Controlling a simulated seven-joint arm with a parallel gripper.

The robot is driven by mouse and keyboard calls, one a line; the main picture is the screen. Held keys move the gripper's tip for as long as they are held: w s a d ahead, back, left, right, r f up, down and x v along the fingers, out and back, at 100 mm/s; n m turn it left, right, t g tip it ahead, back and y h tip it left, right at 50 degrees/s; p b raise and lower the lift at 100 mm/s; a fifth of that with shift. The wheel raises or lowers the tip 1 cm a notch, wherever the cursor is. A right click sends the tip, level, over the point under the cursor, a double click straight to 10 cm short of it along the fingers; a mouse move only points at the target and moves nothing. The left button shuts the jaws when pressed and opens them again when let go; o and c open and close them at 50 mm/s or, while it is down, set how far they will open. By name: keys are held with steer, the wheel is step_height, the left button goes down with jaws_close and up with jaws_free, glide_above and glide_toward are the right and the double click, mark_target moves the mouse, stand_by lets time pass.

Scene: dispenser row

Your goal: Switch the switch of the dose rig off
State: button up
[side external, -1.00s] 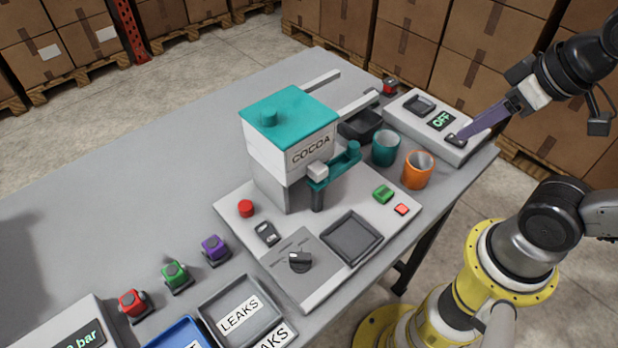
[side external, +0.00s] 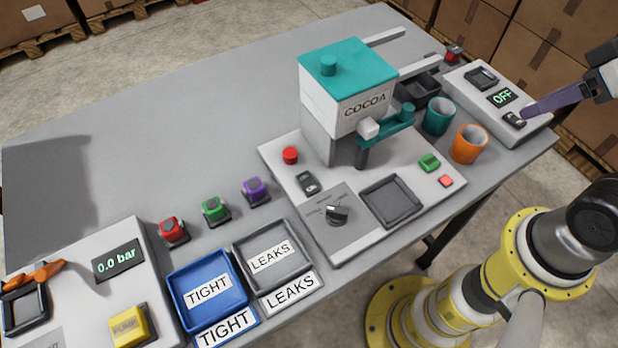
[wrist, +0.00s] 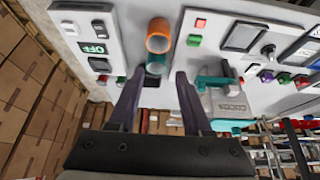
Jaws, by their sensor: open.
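A grey box (side external: 540,128) at the right end of the table has a green display (side external: 502,97) reading OFF and a small dark rocker switch (side external: 514,118) in front of it. The wrist view also shows the display (wrist: 95,48) and the switch (wrist: 100,65). No label names the dose rig.
A teal cup (side external: 438,116) and an orange cup (side external: 469,144) stand between dispenser and box. Red, green and purple small blocks (side external: 213,208), a blue tray (side external: 206,284), a grey tray (side external: 271,255) and a 0.0 bar panel (side external: 118,260) are further left. The back of the table is clear.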

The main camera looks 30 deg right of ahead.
steer(key=shift+r, duration=0.15)
steer(key=shift+c, duration=1.2)
step_height(320, 180, up, 5)
steer(key=shift+w+r, duration=0.1)
steer(key=shift+r, duration=0.1)
jaws_close()
steer(key=w+a+r+n+g, duration=0.25)
steer(key=w+a+n, duration=0.95)
steer(key=n, duration=0.7)
steer(key=w+a+f+n+g, duration=0.1)
steer(key=a+f+n, duration=0.1)
steer(key=a+n, duration=0.65)
steer(key=w+a+f+n+g, duration=0.1)
steer(key=w+a+n, duration=0.1)
steer(key=a+n, duration=0.7)
step_height(320, 180, down, 6)
steer(key=shift+a+f, duration=0.25)
steer(key=shift+a, duration=0.1)
steer(key=shift+m+t, duration=0.25)
